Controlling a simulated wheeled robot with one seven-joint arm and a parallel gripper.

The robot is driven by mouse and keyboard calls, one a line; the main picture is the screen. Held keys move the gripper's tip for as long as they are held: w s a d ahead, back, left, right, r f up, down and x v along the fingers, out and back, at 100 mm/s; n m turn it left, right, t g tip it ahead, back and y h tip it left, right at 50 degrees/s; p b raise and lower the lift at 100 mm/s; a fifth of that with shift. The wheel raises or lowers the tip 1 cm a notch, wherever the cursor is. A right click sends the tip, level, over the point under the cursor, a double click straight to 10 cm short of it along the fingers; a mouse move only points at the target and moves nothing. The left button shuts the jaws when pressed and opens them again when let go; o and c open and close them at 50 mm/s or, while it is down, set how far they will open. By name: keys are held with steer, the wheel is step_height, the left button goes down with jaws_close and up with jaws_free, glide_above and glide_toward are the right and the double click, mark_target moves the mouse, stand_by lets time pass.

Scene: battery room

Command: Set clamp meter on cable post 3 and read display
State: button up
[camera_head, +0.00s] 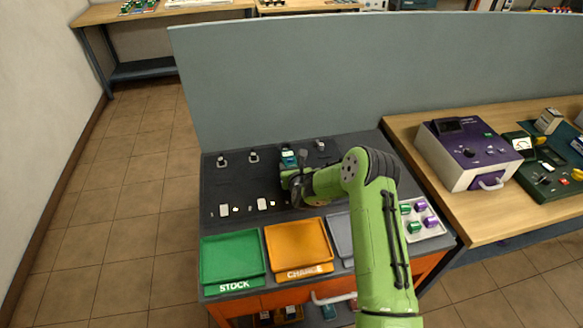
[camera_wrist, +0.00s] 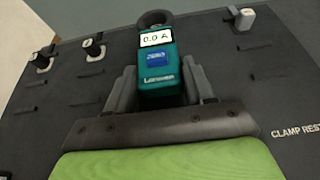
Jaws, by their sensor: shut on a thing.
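The clamp meter (camera_wrist: 165,72) is teal with a dark jaw ring at its top, and its display (camera_wrist: 156,38) reads 0.0 A. It also shows in the head view (camera_head: 288,157), in the row of cable posts. My gripper (camera_wrist: 160,88) is shut on the meter, one finger on each side; in the head view my gripper (camera_head: 290,180) is at the bench's dark top. Two posts stand left of the meter, the first (camera_wrist: 41,61) and the second (camera_wrist: 93,48); another post (camera_wrist: 241,17) stands right. The jaw is at the third position; whether it encircles a post I cannot tell.
A "CLAMP REST" label (camera_wrist: 297,132) is on the panel at right. A green STOCK tray (camera_head: 205,262), an orange tray (camera_head: 270,245) and a partly hidden grey tray (camera_head: 338,238) line the bench front. A grey partition (camera_head: 300,85) stands behind. A purple-topped instrument (camera_head: 465,145) is right.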

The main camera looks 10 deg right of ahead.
steer(key=shift+f+b, duration=0.45)
steer(key=shift+f, duration=0.1)
stand_by(0.4)
steer(key=o, duration=1)
steer(key=shift+c, duration=0.2)
steer(key=p+v, duration=0.4)
steer(key=v, duration=0.1)
steer(key=shift+s+r, duration=0.25)
steer(key=shift+s, duration=0.1)
steer(key=shift+p+v, duration=1.2)
steer(key=shift+v, duration=1.4)
